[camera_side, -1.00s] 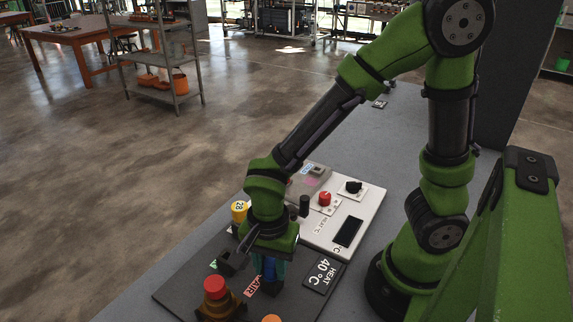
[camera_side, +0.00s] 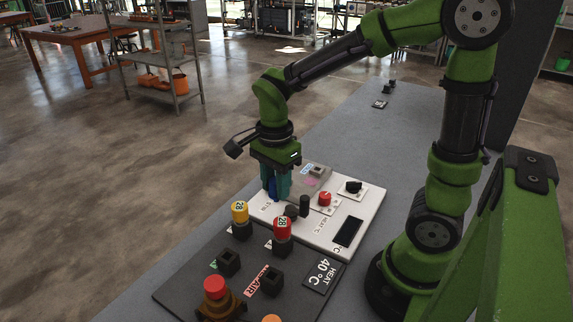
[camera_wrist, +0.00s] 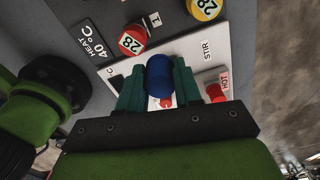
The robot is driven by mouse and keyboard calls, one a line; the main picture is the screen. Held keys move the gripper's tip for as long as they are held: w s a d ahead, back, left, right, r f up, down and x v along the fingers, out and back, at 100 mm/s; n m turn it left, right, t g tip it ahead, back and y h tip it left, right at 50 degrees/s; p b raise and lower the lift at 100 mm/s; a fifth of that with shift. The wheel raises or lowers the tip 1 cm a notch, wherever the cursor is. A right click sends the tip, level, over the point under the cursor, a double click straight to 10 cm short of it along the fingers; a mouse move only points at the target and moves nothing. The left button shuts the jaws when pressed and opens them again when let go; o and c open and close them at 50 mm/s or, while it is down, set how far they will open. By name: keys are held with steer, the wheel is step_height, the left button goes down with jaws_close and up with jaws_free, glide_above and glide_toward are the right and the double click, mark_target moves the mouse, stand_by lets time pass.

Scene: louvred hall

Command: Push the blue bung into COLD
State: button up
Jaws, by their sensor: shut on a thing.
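The blue bung (camera_wrist: 159,80) is between the teal fingers of my gripper (camera_wrist: 159,88) in the wrist view, which is shut on it. In the side view my gripper (camera_side: 277,188) holds the blue bung (camera_side: 272,188) above the far left part of the white panel (camera_side: 350,217), pointing down. A grey raised block (camera_side: 322,182) sits just right of the gripper, with a small dark socket, a blue label (camera_side: 307,169) and a pink patch. The blue label is too small to read, so I cannot tell if it says COLD. A red HOT label (camera_wrist: 224,81) shows in the wrist view.
A yellow bung (camera_side: 240,212) and a red bung (camera_side: 282,229), both marked 28, stand on the dark board (camera_side: 185,283). Empty sockets (camera_side: 229,262) stand nearer. A black knob (camera_side: 353,186) and a red knob (camera_side: 325,198) rise from the white panel.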

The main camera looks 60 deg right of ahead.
steer(key=w+d+m, duration=0.2)
steer(key=d+m, duration=0.2)
steer(key=d, duration=0.9)
steer(key=m, duration=0.3)
glide_above(317, 176)
steer(key=d, duration=0.2)
steer(key=shift+w+a+f, duration=0.1)
steer(key=shift+w+f, duration=0.1)
steer(key=shift+f, duration=1.6)
steer(key=shift+w+a+f, duration=0.1)
steer(key=shift+w+f, duration=0.1)
steer(key=shift+f, duration=1.55)
steer(key=shift+f, duration=0.1)
steer(key=shift+f, duration=0.55)
steer(key=o, duration=1.1)
